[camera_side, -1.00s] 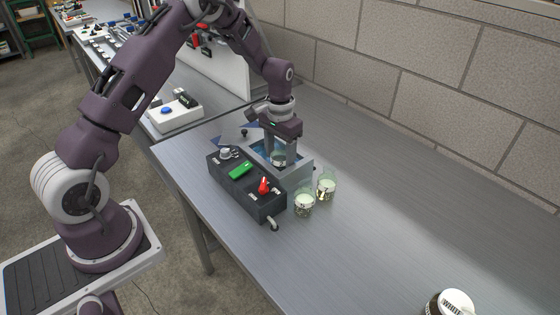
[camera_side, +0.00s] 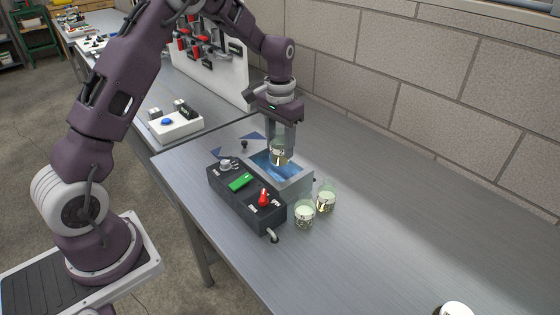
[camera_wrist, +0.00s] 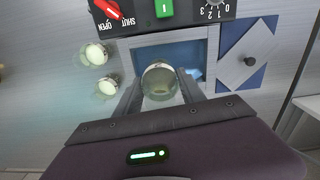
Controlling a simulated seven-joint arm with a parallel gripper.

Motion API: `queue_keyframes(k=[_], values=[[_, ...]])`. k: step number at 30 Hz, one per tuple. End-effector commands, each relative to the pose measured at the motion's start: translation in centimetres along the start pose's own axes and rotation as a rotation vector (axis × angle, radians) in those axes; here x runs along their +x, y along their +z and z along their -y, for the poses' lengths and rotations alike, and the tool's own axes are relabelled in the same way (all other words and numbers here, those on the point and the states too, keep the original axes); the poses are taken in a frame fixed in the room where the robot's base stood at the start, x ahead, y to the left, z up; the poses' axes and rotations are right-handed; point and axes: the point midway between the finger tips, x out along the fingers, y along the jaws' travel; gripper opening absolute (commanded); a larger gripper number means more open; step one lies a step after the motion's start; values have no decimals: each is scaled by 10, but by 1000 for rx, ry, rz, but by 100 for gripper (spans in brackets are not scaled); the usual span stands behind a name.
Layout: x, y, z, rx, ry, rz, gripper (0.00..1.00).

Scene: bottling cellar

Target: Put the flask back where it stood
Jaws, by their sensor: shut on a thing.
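My gripper (camera_side: 281,150) is shut on a glass flask (camera_side: 279,156) with pale contents. It holds the flask upright above the open water bath (camera_side: 292,182), whose blue basin shows beneath. In the wrist view the flask (camera_wrist: 160,82) sits between the fingers, over the blue opening. Two more flasks with pale liquid, a nearer one (camera_side: 304,213) and a farther one (camera_side: 326,198), stand on the bench just right of the bath. Both also show at the left of the wrist view.
The bath's dark control box (camera_side: 240,197) carries a red lever (camera_side: 264,198), a green switch (camera_side: 240,182) and a knob; a bent spout juts from its front. A jar (camera_side: 456,309) is at the lower right. The bench (camera_side: 400,230) between is clear. A block wall runs behind.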

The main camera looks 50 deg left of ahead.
Motion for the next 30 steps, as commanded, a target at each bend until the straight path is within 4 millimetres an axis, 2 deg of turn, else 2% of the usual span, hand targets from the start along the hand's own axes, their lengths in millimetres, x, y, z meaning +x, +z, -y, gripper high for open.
queue_keyframes(k=[12,20,30], values=[[-77,-1,-2,4,0,-2,0],[-74,-7,-60,125,1,1,0],[-74,0,-158,325,1,1,0]])
